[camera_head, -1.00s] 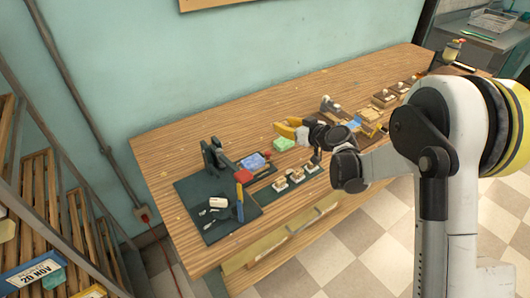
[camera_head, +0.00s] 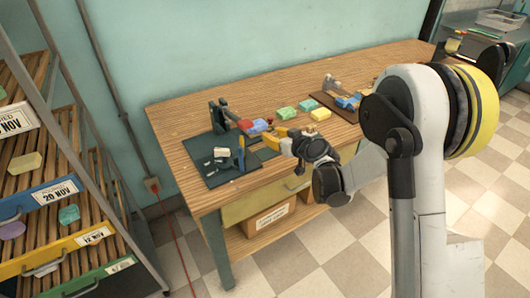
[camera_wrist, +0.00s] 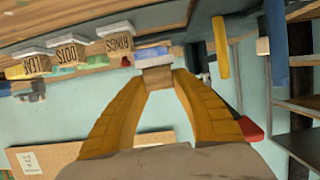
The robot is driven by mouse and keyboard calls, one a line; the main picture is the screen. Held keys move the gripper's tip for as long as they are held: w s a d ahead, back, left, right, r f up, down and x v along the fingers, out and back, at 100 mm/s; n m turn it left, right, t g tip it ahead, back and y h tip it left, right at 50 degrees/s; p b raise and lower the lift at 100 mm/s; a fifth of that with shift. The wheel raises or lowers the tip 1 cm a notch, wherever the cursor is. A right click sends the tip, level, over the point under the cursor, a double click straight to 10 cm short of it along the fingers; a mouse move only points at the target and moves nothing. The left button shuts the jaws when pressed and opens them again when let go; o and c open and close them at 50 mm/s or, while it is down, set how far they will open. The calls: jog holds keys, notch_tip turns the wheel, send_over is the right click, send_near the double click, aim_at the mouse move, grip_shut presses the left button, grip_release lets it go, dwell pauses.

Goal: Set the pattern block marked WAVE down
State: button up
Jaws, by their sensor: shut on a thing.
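My gripper (camera_head: 272,138) is over the left part of the workbench, above its front side. In the wrist view, which looks upside down, the yellow fingers of my gripper (camera_wrist: 157,82) are closed on a small wooden block (camera_wrist: 158,77). No mark can be read on the held block. Three other blocks, wood with pale bases, stand in a row at the upper left of the wrist view: one marked RINGS (camera_wrist: 116,44), one marked DOTS (camera_wrist: 66,55) and one that seems to read LEAF (camera_wrist: 37,66).
A dark green mat (camera_head: 208,172) with a press (camera_head: 218,116) lies at the bench's left end. A blue soap (camera_head: 258,126), green soaps (camera_head: 287,114) and a yellow soap (camera_head: 320,114) are beyond my gripper. A slatted rack (camera_head: 45,190) stands at left.

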aim_at(266, 153)
jog(key=shift+w+a+f+b, duration=0.2)
jog(key=shift+a+f, duration=0.25)
jog(key=shift+a, duration=0.15)
jog(key=shift+w+a+f+b, duration=0.1)
jog(key=shift+a+f+b, duration=0.05)
jog(key=shift+a+f, duration=0.35)
notch_tip(266, 153, down, 4)
jog(key=shift+r+b, duration=0.15)
jog(key=shift+b, duration=0.95)
jog(key=shift+r, duration=0.1)
jog(key=o, duration=0.8)
